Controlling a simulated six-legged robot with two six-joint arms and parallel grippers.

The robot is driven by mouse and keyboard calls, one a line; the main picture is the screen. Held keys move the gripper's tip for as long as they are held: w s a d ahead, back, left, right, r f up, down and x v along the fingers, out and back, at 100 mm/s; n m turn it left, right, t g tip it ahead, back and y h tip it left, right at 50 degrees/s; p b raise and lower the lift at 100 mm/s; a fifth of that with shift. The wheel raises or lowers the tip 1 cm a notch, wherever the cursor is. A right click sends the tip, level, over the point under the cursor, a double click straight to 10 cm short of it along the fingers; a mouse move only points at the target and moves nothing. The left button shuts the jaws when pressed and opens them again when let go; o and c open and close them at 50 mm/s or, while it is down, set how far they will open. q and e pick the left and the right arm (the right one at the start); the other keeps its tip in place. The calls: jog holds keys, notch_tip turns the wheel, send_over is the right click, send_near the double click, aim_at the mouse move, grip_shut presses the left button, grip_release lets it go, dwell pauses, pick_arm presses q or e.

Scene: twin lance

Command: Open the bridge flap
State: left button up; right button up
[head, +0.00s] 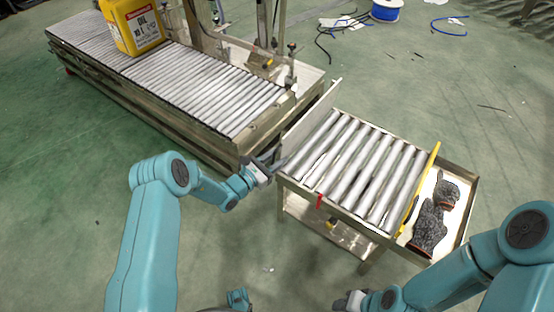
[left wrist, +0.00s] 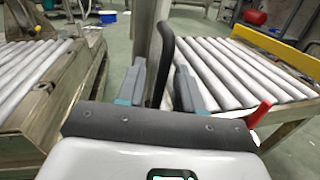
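The bridge flap (head: 308,121) is a pale grey panel standing up, slightly tilted, at the left edge of the small roller table (head: 357,172). It faces the end of the long roller conveyor (head: 215,88). My left gripper (head: 262,172) is at the flap's near lower end. In the left wrist view, a black bar handle (left wrist: 164,62) stands between the two fingers of the left gripper (left wrist: 160,88), with gaps showing beside it. The fingers are apart. My right gripper (head: 350,300) is low at the bottom edge, and its fingers are not clear.
A yellow oil jug (head: 133,25) stands on the long conveyor. A red lever (head: 319,201) is on the small table's near side. A yellow bar (head: 419,187) borders its right side, beside a tray with dark gloves (head: 433,212). Floor is clear at the left.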

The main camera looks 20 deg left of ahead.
pick_arm(q)
jog(key=shift+w+d, duration=0.2)
jog(key=shift+w, duration=0.15)
grip_shut()
jog(key=shift+s, duration=0.1)
